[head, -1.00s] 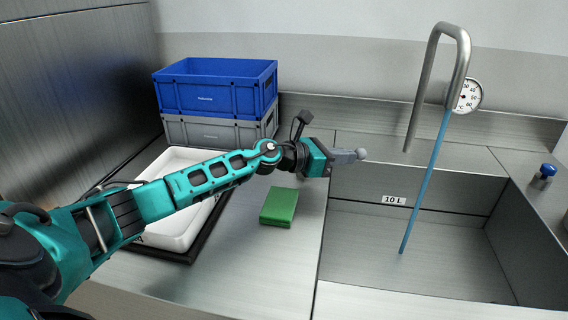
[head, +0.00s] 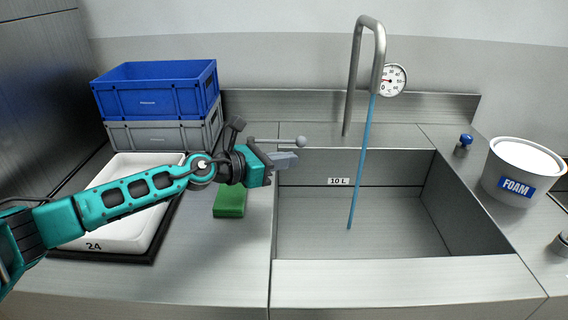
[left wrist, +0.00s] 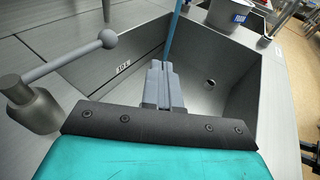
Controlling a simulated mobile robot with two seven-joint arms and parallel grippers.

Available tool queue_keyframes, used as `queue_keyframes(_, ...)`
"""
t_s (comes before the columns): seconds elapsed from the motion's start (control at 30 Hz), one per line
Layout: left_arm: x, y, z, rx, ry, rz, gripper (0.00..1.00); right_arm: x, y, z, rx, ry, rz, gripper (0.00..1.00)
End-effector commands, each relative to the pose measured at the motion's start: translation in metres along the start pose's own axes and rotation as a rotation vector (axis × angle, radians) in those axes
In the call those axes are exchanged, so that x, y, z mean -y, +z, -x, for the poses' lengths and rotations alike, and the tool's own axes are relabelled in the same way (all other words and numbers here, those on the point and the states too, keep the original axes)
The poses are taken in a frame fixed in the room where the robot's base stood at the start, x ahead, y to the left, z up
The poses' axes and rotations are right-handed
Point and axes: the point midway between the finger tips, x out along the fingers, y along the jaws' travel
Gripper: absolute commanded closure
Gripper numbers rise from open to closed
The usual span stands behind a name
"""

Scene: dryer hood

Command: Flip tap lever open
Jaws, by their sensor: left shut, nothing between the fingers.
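The tap lever (head: 283,142) is a thin grey rod with a ball end. In the head view it reaches right past the sink's back left corner. In the left wrist view the lever (left wrist: 70,63) sits on a metal post at the left. My left gripper (head: 293,159) is shut and empty, just below and in front of the rod in the head view. Its shut fingers (left wrist: 163,85) point over the sink, to the right of the ball and apart from it. The steel spout (head: 352,80) has a blue stream (head: 360,165) running down into the sink. My right gripper is not in view.
The steel sink (head: 400,270) lies right of the gripper. A green block (head: 229,202), a white tray (head: 125,170) and stacked blue and grey crates (head: 155,97) stand left. A round gauge (head: 395,80) is by the spout. A FOAM bucket (head: 512,180) stands right.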

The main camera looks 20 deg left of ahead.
Motion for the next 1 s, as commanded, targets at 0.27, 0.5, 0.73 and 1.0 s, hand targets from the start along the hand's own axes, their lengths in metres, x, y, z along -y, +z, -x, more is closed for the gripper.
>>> queue_keyframes(0.27, 0.029, 0.006, 0.018, -0.002, -0.002, -0.007, 1.00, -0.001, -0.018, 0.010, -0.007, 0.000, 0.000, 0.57)
queue_keyframes(0.5, 0.037, 0.005, 0.024, -0.001, -0.001, -0.001, 1.00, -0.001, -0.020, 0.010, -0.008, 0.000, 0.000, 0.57)
queue_keyframes(0.73, 0.038, 0.004, 0.025, 0.000, -0.001, 0.001, 1.00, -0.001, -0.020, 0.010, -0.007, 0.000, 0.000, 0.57)
queue_keyframes(1.0, 0.038, 0.004, 0.025, 0.000, 0.000, 0.001, 1.00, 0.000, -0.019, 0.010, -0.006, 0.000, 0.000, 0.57)
